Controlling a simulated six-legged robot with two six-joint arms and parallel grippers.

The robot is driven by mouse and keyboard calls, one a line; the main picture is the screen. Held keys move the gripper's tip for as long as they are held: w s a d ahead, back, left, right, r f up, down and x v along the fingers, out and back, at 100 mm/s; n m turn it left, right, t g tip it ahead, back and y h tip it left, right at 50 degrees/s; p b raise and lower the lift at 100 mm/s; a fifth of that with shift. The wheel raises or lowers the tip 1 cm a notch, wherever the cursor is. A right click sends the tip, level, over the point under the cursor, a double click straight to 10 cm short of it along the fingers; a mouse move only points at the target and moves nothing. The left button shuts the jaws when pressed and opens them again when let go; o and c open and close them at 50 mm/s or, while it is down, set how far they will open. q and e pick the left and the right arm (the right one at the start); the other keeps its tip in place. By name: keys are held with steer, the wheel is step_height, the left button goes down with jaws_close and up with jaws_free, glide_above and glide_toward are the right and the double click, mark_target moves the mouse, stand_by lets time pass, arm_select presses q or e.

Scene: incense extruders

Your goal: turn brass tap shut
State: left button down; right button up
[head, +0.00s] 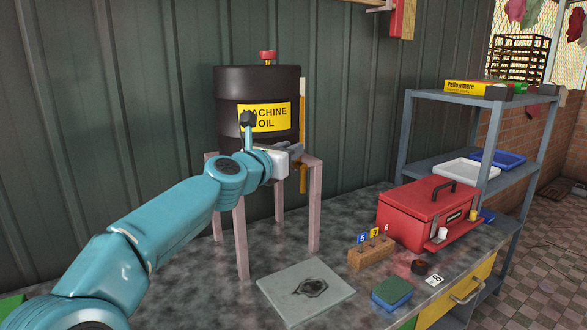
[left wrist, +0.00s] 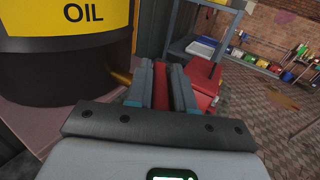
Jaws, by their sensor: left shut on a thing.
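The black drum (head: 257,85) with a yellow "MACHINE OIL" label stands on a pinkish stand (head: 315,205). The brass tap (head: 303,180) shows at the drum's right side, just below my left gripper (head: 297,148), which hides its upper part. In the left wrist view a bit of brass tap (left wrist: 121,77) shows beside the fingers. My left gripper there (left wrist: 162,88) is shut on a red piece (left wrist: 160,85), which looks like the tap's handle. How far the handle is turned cannot be told. My right gripper is not in view.
A grey plate with a dark stain (head: 285,278) lies on the bench below. To its right are a wooden block with numbered tags (head: 370,254), a green-and-blue sponge (head: 392,291) and a red toolbox (head: 420,212). A metal shelf (head: 407,135) stands behind the toolbox.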

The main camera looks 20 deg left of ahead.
arm_select(q)
steer(key=shift+w+a+f+m+h, duration=0.1)
steer(key=shift+a+m+h, duration=0.2)
steer(key=shift+m+h, duration=0.35)
steer(key=shift+w+a+m+g+h+p, duration=0.15)
steer(key=shift+m+g+h+p, duration=0.55)
steer(key=shift+h+p, duration=0.55)
steer(key=shift+a+m+g+h+p, duration=0.15)
steer(key=shift+m+g+h+p, duration=0.35)
steer(key=shift+m+h+p, duration=0.5)
steer(key=shift+w+a+m+g+h+p, duration=0.15)
steer(key=shift+m+g+h+p, duration=0.45)
steer(key=shift+h+p, duration=0.85)
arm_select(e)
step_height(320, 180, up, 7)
arm_select(q)
steer(key=shift+s+y, duration=0.1)
steer(key=shift+y, duration=0.15)
steer(key=c, duration=1.1)
jaws_free()
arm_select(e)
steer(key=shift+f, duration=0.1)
arm_select(q)
steer(key=b+v, duration=0.3)
steer(key=v, duration=1.3)
steer(key=shift+s+a, duration=0.15)
steer(key=shift+s, duration=0.05)
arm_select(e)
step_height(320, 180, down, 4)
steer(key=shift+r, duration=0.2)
